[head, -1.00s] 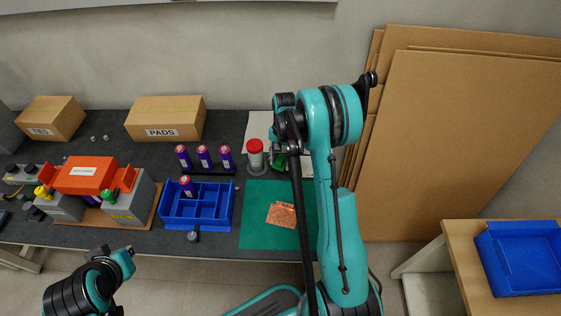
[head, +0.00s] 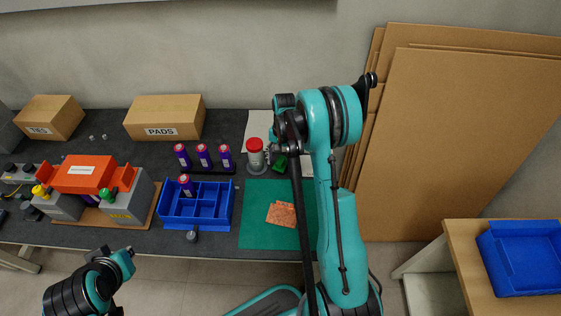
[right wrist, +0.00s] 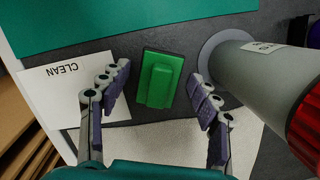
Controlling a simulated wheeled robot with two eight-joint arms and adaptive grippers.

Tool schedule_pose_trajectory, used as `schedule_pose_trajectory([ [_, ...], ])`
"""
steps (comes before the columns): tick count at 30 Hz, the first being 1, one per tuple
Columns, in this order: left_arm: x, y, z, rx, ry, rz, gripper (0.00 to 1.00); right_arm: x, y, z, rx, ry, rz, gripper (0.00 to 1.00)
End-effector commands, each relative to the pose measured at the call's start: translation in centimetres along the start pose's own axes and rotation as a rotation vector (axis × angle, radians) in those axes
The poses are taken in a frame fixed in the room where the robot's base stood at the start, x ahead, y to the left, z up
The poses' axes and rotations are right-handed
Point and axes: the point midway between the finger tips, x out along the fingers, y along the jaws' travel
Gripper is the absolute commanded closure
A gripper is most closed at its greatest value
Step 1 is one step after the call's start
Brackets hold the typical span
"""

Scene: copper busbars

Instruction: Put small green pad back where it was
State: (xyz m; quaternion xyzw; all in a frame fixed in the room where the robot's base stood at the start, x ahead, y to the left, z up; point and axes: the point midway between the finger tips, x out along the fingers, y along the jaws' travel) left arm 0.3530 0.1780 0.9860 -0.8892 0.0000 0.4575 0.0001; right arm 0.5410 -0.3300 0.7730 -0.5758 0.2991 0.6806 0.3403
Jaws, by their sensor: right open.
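The small green pad (right wrist: 160,80), a flat base with a raised block on top, lies on the dark tabletop beside the grey container. It also shows in the head view (head: 280,164), partly covered by my right arm. My right gripper (right wrist: 158,88) is open, with its fingers on either side of the pad and gaps to both; it appears above the pad. In the head view my right gripper (head: 274,150) is mostly hidden by its own arm. My left arm shows at the lower left; its finger state is unclear.
A grey container with a red lid (head: 255,153) stands close to the right gripper. A white sheet marked CLEAN (right wrist: 60,95) and a green mat (head: 262,236) with copper pieces (head: 281,214) are nearby. A blue divided tray (head: 166,212) stands left of the mat.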

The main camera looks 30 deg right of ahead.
Motion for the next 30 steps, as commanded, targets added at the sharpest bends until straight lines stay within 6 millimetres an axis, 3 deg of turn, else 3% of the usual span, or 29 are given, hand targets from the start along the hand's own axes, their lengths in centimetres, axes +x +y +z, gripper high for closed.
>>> schedule_pose_trajectory([
  [5,-1.4,0.0,-1.0,0.0,0.0,0.0,1.0,-2.2,0.0,0.3,0.0,0.0,0.0,0.37],
  [15,-3.6,0.0,-2.6,0.0,0.0,0.0,1.0,-10.1,0.0,0.2,0.0,0.0,0.0,0.37],
  [23,-4.3,0.0,-3.1,0.0,0.0,0.0,1.0,-13.0,0.0,0.3,-0.002,0.002,-0.001,0.37],
  [26,-4.3,0.0,-3.1,0.0,0.0,0.0,1.0,-14.2,-0.1,1.1,-0.028,0.02,-0.009,0.37],
  [30,-4.3,0.0,-3.1,0.0,0.0,0.0,1.0,-17.4,-0.3,4.4,-0.127,0.091,-0.04,0.37],
])
